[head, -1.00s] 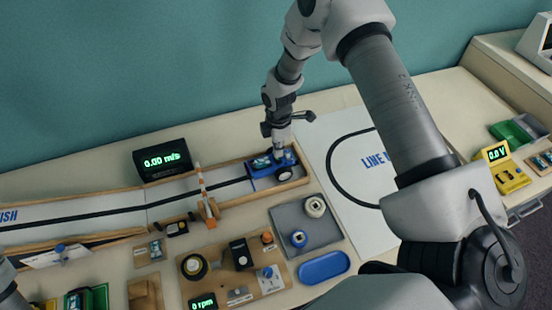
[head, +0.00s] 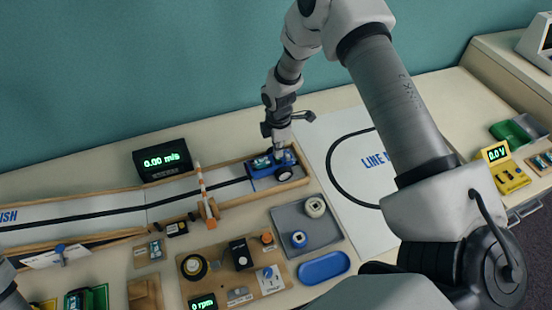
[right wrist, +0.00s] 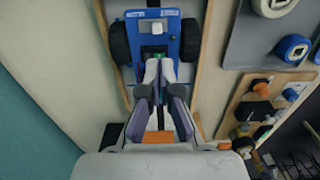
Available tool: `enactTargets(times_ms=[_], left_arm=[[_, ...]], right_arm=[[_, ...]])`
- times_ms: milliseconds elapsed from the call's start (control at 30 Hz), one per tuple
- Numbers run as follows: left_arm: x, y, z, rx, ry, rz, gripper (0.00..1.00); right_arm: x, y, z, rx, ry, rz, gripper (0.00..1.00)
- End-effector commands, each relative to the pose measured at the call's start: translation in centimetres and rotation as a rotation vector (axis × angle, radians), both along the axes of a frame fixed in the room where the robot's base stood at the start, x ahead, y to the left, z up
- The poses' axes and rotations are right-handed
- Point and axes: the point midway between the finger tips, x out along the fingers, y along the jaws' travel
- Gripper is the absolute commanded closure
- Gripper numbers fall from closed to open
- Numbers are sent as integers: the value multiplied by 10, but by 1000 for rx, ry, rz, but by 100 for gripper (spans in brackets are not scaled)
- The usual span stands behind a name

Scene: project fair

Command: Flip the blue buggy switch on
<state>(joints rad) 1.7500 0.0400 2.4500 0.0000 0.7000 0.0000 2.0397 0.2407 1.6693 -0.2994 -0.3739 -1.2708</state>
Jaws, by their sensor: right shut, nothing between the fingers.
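The blue buggy (head: 268,172) stands on the walled wooden track, at its right end, with black wheels; it also shows at the top of the right wrist view (right wrist: 178,38). My right gripper (head: 280,147) is shut and empty, its fingertips pointing down at the buggy's rear half. In the right wrist view the closed fingertips (right wrist: 160,68) sit at the buggy's middle, next to a small green part. Whether they touch it I cannot tell. The buggy's switch is not clearly visible; the fingers may hide it. Only a bit of my left arm shows at the lower left edge; its gripper is out of view.
A striped gate (head: 206,195) crosses the track left of the buggy. A speed display (head: 162,159) reading 0.00 m/s stands behind the track. A grey tray (head: 287,217) with two spools, a blue dish (head: 323,266) and a board of parts (head: 217,272) lie in front.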

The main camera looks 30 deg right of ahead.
Motion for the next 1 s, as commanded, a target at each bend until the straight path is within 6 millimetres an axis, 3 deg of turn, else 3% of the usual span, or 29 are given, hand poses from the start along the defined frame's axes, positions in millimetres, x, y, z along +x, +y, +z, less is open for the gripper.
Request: enactTargets(times_ms=[1000], left_arm=[[0, 0, -10, 0, 0, 0, 6]], right_arm=[[0, 0, -13, 0, 0, 0, 100]])
